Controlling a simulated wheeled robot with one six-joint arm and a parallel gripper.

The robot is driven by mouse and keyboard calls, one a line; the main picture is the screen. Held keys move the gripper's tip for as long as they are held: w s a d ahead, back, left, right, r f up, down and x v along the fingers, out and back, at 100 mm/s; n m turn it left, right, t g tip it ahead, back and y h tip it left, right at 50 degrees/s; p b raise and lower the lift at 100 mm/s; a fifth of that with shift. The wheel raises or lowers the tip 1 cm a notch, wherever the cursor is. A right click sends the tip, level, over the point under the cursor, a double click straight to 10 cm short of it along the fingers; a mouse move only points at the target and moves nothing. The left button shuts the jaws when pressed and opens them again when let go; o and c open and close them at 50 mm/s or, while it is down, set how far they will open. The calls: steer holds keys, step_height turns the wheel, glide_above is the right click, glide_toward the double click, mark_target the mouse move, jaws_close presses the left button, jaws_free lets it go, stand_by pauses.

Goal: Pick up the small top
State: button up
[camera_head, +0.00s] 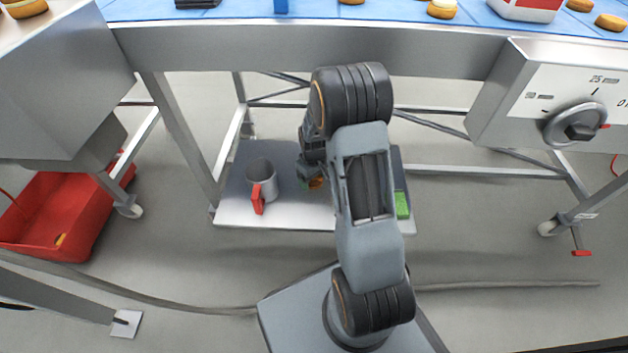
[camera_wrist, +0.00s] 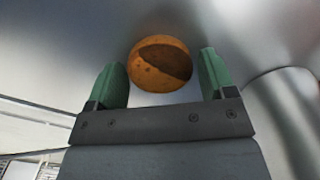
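The small top (camera_wrist: 158,78) is a round, orange-brown piece with a darker patch, lying on the metal lower shelf (camera_head: 285,215). In the head view only a bit of orange (camera_head: 316,183) shows beside my arm, which hides the rest. My gripper (camera_wrist: 163,68) has two green fingers spread apart. My gripper is mostly hidden in the head view.
A metal jug (camera_head: 262,172) with a red handle stands on the shelf, left of my gripper. A green object (camera_head: 402,205) is at the shelf's right. The conveyor frame (camera_head: 250,48) runs above. A red crate (camera_head: 70,215) lies at left on the floor.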

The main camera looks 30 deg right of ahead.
steer(key=c, duration=0.4)
